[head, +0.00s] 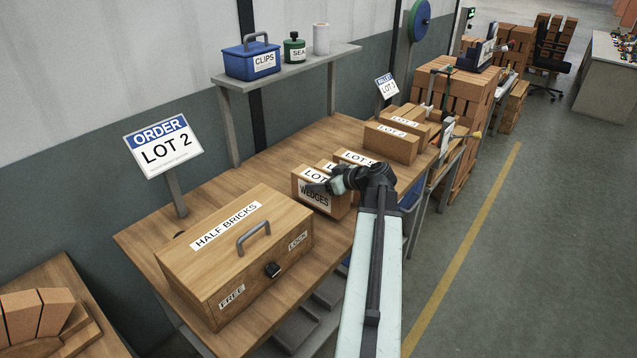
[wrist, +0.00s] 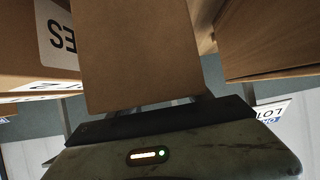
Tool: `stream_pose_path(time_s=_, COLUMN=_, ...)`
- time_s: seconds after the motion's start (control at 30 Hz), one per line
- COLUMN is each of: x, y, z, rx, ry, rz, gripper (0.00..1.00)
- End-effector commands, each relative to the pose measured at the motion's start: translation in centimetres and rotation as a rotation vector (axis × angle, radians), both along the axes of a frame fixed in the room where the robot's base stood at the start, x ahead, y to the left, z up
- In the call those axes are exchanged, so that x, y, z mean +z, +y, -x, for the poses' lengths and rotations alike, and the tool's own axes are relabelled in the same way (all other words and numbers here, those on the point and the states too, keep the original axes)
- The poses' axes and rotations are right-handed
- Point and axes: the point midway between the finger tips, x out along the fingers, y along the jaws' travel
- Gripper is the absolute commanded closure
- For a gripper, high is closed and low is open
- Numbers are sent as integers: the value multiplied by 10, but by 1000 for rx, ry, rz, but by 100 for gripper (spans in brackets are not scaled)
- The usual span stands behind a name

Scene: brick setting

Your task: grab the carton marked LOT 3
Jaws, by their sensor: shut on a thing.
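My gripper (head: 336,184) is over the middle group of cartons on the wooden bench in the head view. In the wrist view it is shut on a plain brown carton (wrist: 138,55), whose visible face bears no lettering. I cannot read the held carton's lot number. A carton marked WEDGES (head: 308,188) stands at the near end of this group; its top reads LOT, with the number hidden by my gripper. Part of a carton with lettering ending in ES (wrist: 60,30) shows left of the held one. Another LOT carton (head: 356,158) stands just behind.
A HALF BRICKS chest (head: 262,268) with a handle and latch stands in front. More LOT cartons (head: 390,142) stand farther back. An ORDER LOT 2 sign (head: 162,146) rises at left, and a pallet sign (head: 387,86) at the back. A shelf (head: 290,66) stands above the bench.

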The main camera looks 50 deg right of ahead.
Motion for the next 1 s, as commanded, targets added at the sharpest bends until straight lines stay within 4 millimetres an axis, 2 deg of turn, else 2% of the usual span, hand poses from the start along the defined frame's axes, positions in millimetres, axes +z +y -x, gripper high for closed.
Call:
stream_pose_path(time_s=0.23, x=3, y=-9, z=41, rx=-5, ry=0, rz=1, gripper=100)
stream_pose_path(time_s=0.6, x=12, y=-28, z=127, rx=-6, ry=-1, rz=0, gripper=100)
stream_pose_path(time_s=0.8, x=13, y=-33, z=149, rx=-4, ry=-1, rz=0, gripper=100)
stream_pose_path(time_s=1.0, x=13, y=-34, z=153, rx=-2, ry=-1, rz=0, gripper=100)
